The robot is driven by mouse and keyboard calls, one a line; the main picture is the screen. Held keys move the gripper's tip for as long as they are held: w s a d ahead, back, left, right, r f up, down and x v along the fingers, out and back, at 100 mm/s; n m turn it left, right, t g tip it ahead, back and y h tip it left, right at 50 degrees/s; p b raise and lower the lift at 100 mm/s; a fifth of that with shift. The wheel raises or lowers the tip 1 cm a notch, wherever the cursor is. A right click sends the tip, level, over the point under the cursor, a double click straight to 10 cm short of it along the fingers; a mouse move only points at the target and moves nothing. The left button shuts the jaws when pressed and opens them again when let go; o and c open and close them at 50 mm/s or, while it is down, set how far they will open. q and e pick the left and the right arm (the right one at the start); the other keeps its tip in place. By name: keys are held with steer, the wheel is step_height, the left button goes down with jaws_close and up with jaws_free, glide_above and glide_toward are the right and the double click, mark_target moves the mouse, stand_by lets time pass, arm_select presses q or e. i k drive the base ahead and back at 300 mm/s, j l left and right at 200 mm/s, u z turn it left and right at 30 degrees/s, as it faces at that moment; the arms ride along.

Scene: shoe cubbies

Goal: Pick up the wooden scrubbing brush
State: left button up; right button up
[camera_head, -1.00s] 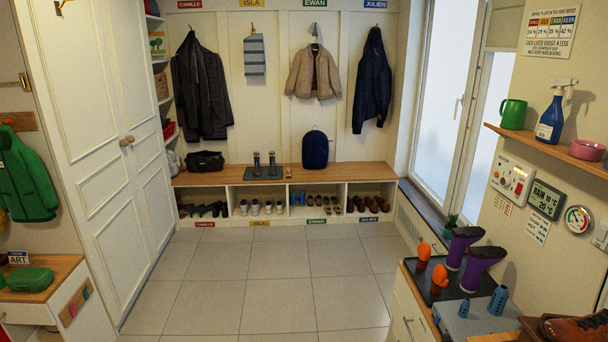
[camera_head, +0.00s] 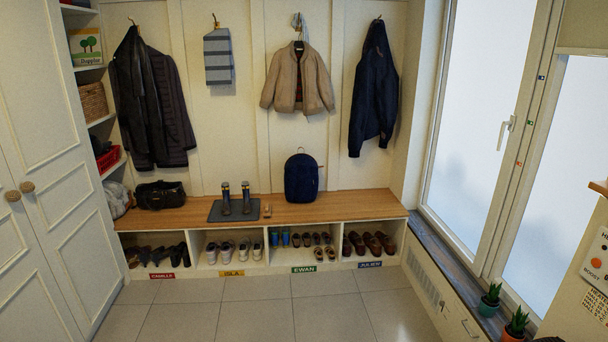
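A small brown object (camera_head: 267,211) lies on the wooden bench top (camera_head: 365,209), just right of the dark boot mat (camera_head: 216,214). It may be the wooden scrubbing brush, but it is too small to tell for sure. Two dark upright boots (camera_head: 226,199) stand on the mat, to its left. A dark blue backpack (camera_head: 301,180) stands on the bench to its right. Neither of my grippers is in view.
Shoe cubbies with several pairs of shoes (camera_head: 228,250) are under the bench. A black bag (camera_head: 160,195) sits at the bench's left end. The tiled floor (camera_head: 252,318) before the bench is clear. Potted plants (camera_head: 489,299) stand on the right sill.

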mark_target(267, 210)
steer(key=i, duration=2.4)
steer(key=i+l, duration=0.1)
steer(key=i, duration=2.3)
steer(key=j+u, duration=0.05)
steer(key=j, duration=0.05)
